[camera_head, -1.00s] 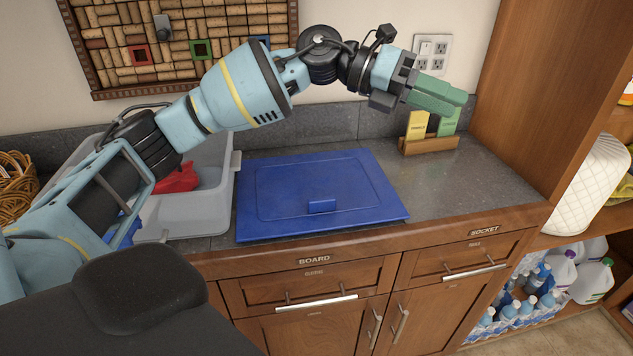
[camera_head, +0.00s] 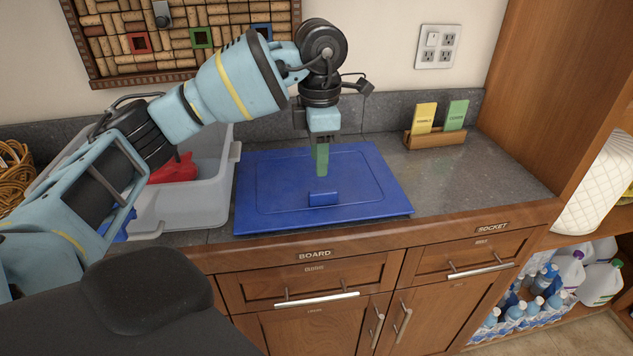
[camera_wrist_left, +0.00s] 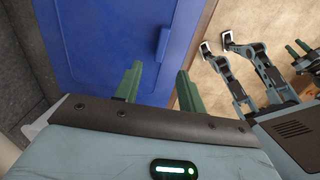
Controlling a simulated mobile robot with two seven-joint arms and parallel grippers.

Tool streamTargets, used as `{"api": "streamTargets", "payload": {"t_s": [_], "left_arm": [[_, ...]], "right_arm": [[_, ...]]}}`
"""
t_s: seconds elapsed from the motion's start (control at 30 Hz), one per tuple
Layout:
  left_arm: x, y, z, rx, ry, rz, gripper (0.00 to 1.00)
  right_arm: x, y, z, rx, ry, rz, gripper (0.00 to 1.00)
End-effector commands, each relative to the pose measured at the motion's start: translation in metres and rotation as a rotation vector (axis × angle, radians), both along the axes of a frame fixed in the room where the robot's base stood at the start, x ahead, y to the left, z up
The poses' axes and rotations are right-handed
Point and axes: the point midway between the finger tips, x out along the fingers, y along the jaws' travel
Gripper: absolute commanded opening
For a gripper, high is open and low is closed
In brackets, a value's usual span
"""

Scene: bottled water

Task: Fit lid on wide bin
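The blue lid (camera_head: 365,195) lies flat on the grey counter, with a small raised handle (camera_head: 322,199) near its front edge. The lid also fills much of the left wrist view (camera_wrist_left: 105,45), its handle (camera_wrist_left: 163,42) beyond the fingers. The wide grey bin (camera_head: 205,205) stands left of the lid, its top open, with a red item (camera_head: 176,168) inside. My left gripper (camera_head: 321,172) points down above the lid, just behind the handle. In the left wrist view its two green fingers (camera_wrist_left: 156,92) are apart with nothing between them. My right gripper is not identifiable in the head view.
A wooden holder (camera_head: 436,138) with a yellow and a green card stands at the back right. A wicker basket (camera_head: 14,175) is at the far left. Counter right of the lid (camera_head: 470,180) is clear. Drawers sit below the counter edge.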

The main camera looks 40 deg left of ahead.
Motion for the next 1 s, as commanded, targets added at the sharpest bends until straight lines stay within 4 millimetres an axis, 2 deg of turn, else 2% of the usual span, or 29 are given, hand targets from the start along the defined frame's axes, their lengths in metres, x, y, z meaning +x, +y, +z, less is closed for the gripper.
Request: {"api": "streamTargets", "payload": {"t_s": [0.2, 0.47, 0.8, 1.0], "left_arm": [[0.000, 0.000, -0.022, -0.001, 0.003, 0.000, 0.40], [0.002, -0.002, -0.031, -0.001, 0.002, -0.001, 0.40], [0.006, -0.007, -0.073, -0.002, 0.001, 0.000, 0.40], [0.006, -0.007, -0.077, -0.003, 0.000, -0.001, 0.40]], "right_arm": [[0.000, 0.000, 0.000, 0.000, 0.000, 0.000, 0.36], [0.001, 0.000, 0.001, 0.000, -0.002, 0.000, 0.36], [0.003, 0.000, 0.004, -0.001, -0.008, 0.000, 0.36], [0.003, -0.001, 0.004, -0.001, -0.007, 0.000, 0.36]]}}
